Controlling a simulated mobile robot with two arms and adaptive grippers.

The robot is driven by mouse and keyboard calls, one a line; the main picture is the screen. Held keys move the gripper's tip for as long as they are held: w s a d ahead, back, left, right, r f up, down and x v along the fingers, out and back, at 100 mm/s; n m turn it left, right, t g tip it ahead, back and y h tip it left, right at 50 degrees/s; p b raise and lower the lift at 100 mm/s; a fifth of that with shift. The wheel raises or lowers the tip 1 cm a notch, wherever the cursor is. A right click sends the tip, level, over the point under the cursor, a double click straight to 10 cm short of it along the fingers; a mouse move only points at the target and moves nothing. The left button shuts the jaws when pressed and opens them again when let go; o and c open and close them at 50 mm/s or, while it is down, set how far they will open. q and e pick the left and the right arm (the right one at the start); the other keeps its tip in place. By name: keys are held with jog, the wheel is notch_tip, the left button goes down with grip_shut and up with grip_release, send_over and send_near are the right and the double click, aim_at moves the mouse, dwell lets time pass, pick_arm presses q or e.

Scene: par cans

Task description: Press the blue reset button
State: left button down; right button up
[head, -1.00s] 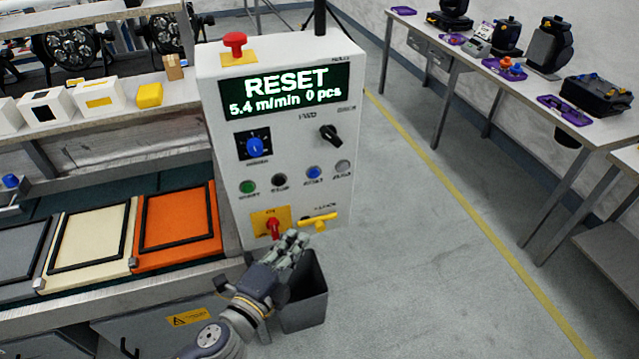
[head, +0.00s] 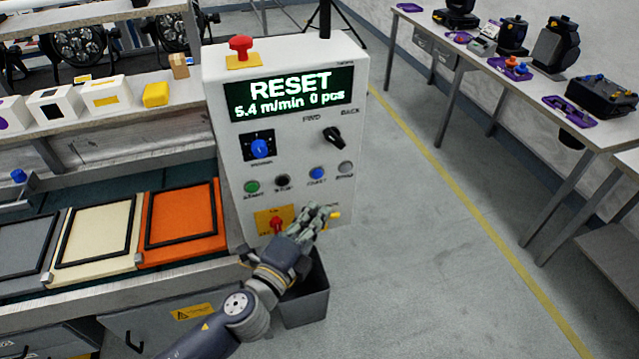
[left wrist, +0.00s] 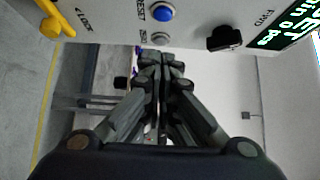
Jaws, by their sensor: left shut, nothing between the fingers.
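The blue reset button (head: 317,173) sits in the lower row of buttons on the white control box, between a black and a grey one. It also shows at the top of the left wrist view (left wrist: 162,13), labelled RESET. My left gripper (head: 322,213) is shut and empty, below and slightly right of the blue button in the head view. It covers part of the yellow handle at the box's lower right. In the left wrist view my fingertips (left wrist: 161,60) are together, near the grey button. I cannot tell the gap to the panel. My right gripper is not in view.
The control box (head: 225,150) also carries a red mushroom button (head: 240,47), a green button (head: 251,187), a black switch (head: 334,137) and a display reading RESET. A grey bin (head: 305,300) stands below my left gripper. The floor to the right is clear.

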aim_at(317, 174)
pick_arm(q)
jog(key=w, duration=0.2)
jog(key=w+p, duration=0.1)
jog(key=w, duration=0.4)
jog(key=shift+w+d+p, duration=0.3)
jog(key=shift+w+d, duration=0.1)
